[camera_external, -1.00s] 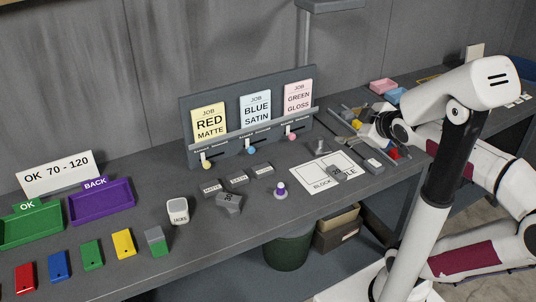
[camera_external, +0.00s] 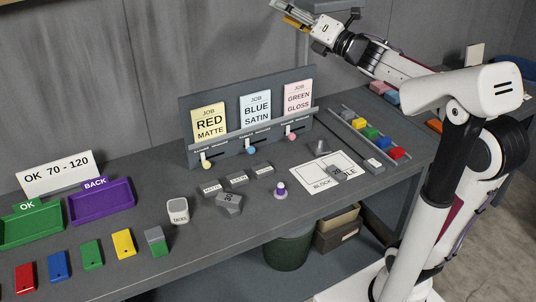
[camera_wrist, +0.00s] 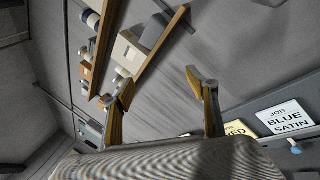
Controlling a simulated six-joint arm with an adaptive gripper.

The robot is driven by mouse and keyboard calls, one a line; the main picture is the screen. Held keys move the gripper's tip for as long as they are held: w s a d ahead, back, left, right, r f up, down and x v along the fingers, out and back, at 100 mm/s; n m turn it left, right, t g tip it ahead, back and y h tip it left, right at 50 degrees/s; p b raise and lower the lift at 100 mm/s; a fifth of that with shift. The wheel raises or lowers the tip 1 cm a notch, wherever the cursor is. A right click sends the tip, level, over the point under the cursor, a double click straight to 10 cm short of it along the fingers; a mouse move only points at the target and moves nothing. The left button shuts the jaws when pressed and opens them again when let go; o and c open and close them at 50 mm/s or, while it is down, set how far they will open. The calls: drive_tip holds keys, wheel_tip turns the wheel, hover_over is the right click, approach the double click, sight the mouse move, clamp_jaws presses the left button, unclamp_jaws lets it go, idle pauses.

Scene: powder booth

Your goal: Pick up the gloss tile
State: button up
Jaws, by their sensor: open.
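Three small grey tiles with pale label tops lie in a row on the bench in front of the job board. The left one reads MATTE (camera_external: 211,188) and the middle one SATIN (camera_external: 237,179). The right one, which appears to be the gloss tile (camera_external: 263,171), has a label too small to read surely. My gripper (camera_external: 292,16) is raised high above the bench, near the top of the external view and well apart from the tiles. In the wrist view my gripper (camera_wrist: 158,88) has its fingers spread with nothing between them. No tile can be made out in the wrist view.
The job board (camera_external: 222,148) with three cards stands behind the tiles. A purple-topped piece (camera_external: 281,191), a dark grey block (camera_external: 229,203) and a white JACKS container (camera_external: 178,210) are nearby. A white sheet (camera_external: 312,181) and a rack of coloured blocks (camera_external: 371,132) lie to the right.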

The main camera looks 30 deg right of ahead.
drive_tip(key=w+a+n+g+y, duration=0.1)
drive_tip(key=w+a+n+y, duration=0.15)
drive_tip(key=n, duration=0.25)
drive_tip(key=n+g+y, duration=0.4)
drive_tip(key=n+g, duration=1.1)
drive_tip(key=n, duration=0.2)
hover_over(263, 170)
drive_tip(key=w, duration=0.3)
wheel_tip(263, 170, down, 32)
drive_tip(key=d+f+g, duration=0.1)
drive_tip(key=d+f, duration=0.1)
drive_tip(key=f, duration=0.5)
drive_tip(key=s+d+f+g, duration=0.1)
drive_tip(key=d+f, duration=0.2)
drive_tip(key=f, duration=0.5)
drive_tip(key=d+f, duration=0.3)
drive_tip(key=f, duration=0.4)
drive_tip(key=shift+s+f+g, duration=0.25)
drive_tip(key=shift+f+g, duration=0.05)
drive_tip(key=shift+g, duration=0.1)
drive_tip(key=shift+a, duration=0.15)
drive_tip(key=shift+x, duration=1.25)
drive_tip(key=shift+f, duration=0.1)
